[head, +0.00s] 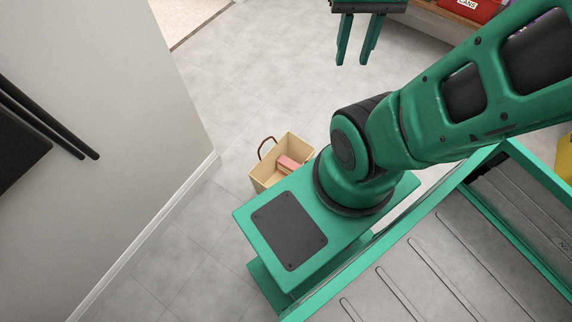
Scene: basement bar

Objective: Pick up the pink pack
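The pink pack (290,163) lies inside a cream open-topped box (263,169) with a brown handle, on the floor just beyond my base. My base and arm hide part of the box's right side. My gripper (354,57) is at the top of the head view, fingers pointing down. Its two green fingers stand apart with nothing visible between them, so it is open and empty. It is above and to the right of the box, well apart from the pack.
A grey wall (110,130) with a white baseboard stands close on the left. A red bin (475,8) sits on a wooden shelf at the top right. A yellow object (565,158) shows at the right edge. The tiled floor (235,75) beyond the box is clear.

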